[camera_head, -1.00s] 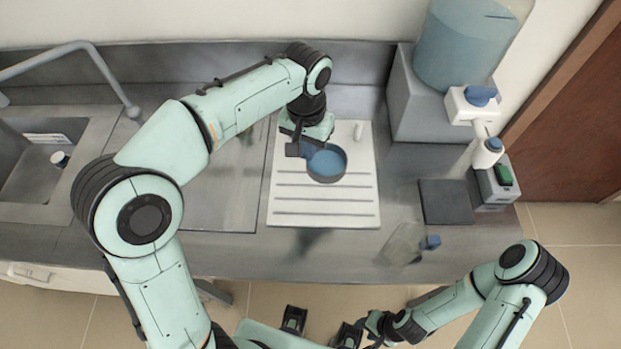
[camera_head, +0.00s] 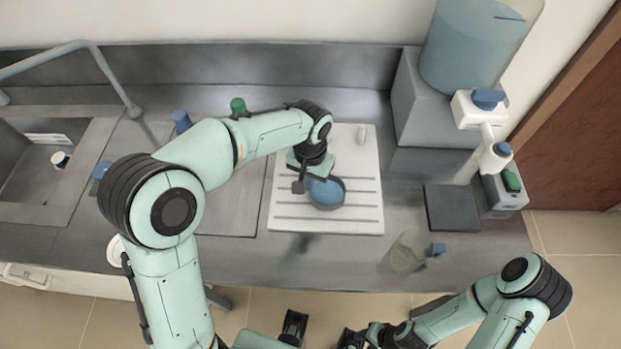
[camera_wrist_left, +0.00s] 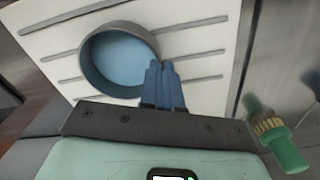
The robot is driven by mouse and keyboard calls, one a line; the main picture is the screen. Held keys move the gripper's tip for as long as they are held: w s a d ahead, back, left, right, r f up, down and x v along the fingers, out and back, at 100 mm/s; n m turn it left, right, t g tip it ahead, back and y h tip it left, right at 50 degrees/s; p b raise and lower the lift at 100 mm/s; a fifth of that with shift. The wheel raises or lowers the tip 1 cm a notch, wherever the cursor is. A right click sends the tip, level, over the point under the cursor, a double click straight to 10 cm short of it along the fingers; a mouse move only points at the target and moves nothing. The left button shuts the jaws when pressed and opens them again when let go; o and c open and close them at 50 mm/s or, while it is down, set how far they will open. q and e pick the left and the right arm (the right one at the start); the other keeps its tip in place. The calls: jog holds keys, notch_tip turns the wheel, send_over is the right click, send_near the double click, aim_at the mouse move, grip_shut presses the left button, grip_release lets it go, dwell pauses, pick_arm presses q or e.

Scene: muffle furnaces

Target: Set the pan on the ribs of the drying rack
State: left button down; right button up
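The pan (camera_head: 328,199) is a shallow round dark-grey dish with a blue inside. It is over the white ribbed drying rack (camera_head: 350,224), near its middle, and looks level. The left wrist view shows the pan (camera_wrist_left: 92,72) over the rack's grey ribs (camera_wrist_left: 195,52). My left gripper (camera_head: 306,184) comes down at the pan's left side. Its blue fingers (camera_wrist_left: 160,82) are close together on the pan's wall in the left wrist view. I cannot tell whether the pan's underside touches the ribs. My right gripper (camera_head: 352,338) is low at the bottom edge, partly cut off.
A small white cylinder (camera_head: 361,134) stands at the rack's back right. A clear bottle with a blue cap (camera_head: 405,254) is right of the rack. A dark square plate (camera_head: 452,207) and large blue container (camera_head: 470,50) are further right. The sink (camera_head: 40,170) is left.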

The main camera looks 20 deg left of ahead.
pick_arm(q)
jog(key=shift+f, duration=0.2)
jog(key=c, duration=1.4)
grip_release()
jog(key=shift+o, duration=0.2)
pick_arm(e)
jog(key=shift+f, duration=0.1)
pick_arm(q)
notch_tip(320, 180, up, 12)
jog(key=p, duration=0.2)
jog(key=shift+r, duration=0.25)
pick_arm(e)
jog(key=shift+w+r, duration=0.25)
jog(key=shift+r, duration=0.35)
jog(key=shift+w+r, duration=0.25)
jog(key=shift+r, duration=0.3)
